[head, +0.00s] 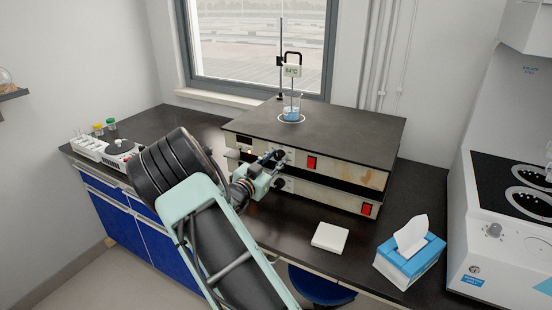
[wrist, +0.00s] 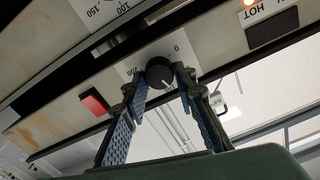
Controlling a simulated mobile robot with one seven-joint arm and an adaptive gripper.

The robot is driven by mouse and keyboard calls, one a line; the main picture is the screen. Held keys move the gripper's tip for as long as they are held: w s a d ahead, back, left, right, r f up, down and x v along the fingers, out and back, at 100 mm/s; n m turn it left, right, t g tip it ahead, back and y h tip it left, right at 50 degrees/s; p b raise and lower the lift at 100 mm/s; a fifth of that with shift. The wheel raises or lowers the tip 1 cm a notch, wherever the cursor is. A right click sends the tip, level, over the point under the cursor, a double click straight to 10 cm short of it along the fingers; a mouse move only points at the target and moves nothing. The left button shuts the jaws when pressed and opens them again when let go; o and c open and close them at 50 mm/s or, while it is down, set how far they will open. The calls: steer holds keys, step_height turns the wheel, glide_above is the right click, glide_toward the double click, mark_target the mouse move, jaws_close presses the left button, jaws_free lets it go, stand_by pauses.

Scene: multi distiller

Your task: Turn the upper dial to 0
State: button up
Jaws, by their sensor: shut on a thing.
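The upper dial (wrist: 159,70) is a round black knob on the front of the upper hotplate (head: 335,166). In the wrist view, which appears upside down, my gripper (wrist: 161,84) has one finger on each side of the knob and is shut on it. A pale mark on the knob points toward the bottom of that picture, away from the printed 0 (wrist: 178,48) at its upper right. The printed 200 lies at its left. In the head view my gripper (head: 272,161) reaches the hotplate front and partly hides the upper dial.
A lower hotplate (head: 340,195) sits beneath, with its own dial. A beaker (head: 291,116) stands on top near a stand. Red switches (head: 311,162) are right of the dials. A white pad (head: 330,237) and tissue box (head: 411,255) lie on the bench front.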

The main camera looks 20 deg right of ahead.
steer(key=n+p, duration=0.1)
steer(key=n, duration=0.3)
steer(key=shift+r+n, duration=0.1)
steer(key=shift+n, duration=0.2)
steer(key=n+p, duration=0.2)
steer(key=n, duration=0.3)
steer(key=shift+w+a, duration=0.1)
steer(key=n+p, duration=0.2)
steer(key=n, duration=0.3)
steer(key=shift+n, duration=0.4)
steer(key=shift+f+n+p, duration=0.15)
steer(key=shift+n+p, duration=0.2)
steer(key=shift+n, duration=0.95)
steer(key=shift+f+n+p, duration=0.15)
steer(key=shift+n+p, duration=0.2)
steer(key=shift+n, duration=0.95)
steer(key=o, duration=1.2)
steer(key=shift+c, duration=0.2)
steer(key=shift+a, duration=0.15)
